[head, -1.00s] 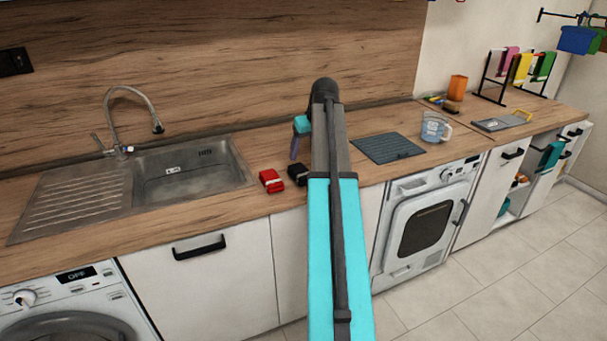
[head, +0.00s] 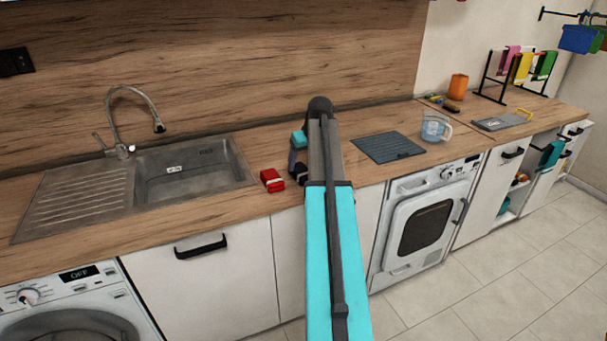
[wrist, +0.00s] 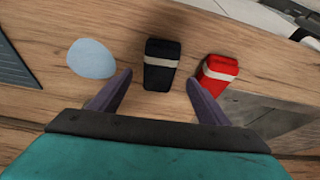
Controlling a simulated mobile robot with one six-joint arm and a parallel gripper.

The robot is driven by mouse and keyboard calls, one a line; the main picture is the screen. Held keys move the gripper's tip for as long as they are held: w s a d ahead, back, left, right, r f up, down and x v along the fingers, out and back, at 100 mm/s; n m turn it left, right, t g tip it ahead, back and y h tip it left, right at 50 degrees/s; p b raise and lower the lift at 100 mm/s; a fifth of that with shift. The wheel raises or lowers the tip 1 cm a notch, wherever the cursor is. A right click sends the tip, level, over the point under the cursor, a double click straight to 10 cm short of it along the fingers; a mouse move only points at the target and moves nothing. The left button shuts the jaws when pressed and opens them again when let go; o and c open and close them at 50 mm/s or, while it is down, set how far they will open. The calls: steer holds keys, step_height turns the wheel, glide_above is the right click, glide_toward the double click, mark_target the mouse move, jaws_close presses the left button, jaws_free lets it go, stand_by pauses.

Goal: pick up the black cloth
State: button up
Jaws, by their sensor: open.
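The black cloth (wrist: 163,64) is a small folded bundle with a pale band, lying on the wooden counter. In the wrist view it sits just beyond my fingertips, roughly centred between them. In the head view the black cloth (head: 302,180) is mostly hidden behind my arm and finger. My gripper (wrist: 158,88) is open and empty, with one purple finger on either side of the cloth's near end. In the head view my gripper (head: 293,160) is low over the counter by the cloth. I cannot tell its exact height.
A red banded cloth (wrist: 219,70) lies close to the right of the black one, near my right finger; it also shows in the head view (head: 272,180). A pale blue rounded object (wrist: 91,58) lies left. The sink (head: 190,172) is left; a dark grey mat (head: 388,147) is right.

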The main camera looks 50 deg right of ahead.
mark_target(302, 171)
steer(key=shift+f, duration=0.1)
steer(key=shift+p+x, duration=0.9)
steer(key=shift+x, duration=1.6)
steer(key=shift+s, duration=0.15)
steer(key=c, duration=1.1)
steer(key=shift+c, duration=0.2)
steer(key=shift+r+b, duration=0.65)
steer(key=shift+r, duration=0.9)
steer(key=s+r+b, duration=0.1)
steer(key=s+b, duration=0.2)
steer(key=s, duration=1.3)
steer(key=shift+r, duration=0.4)
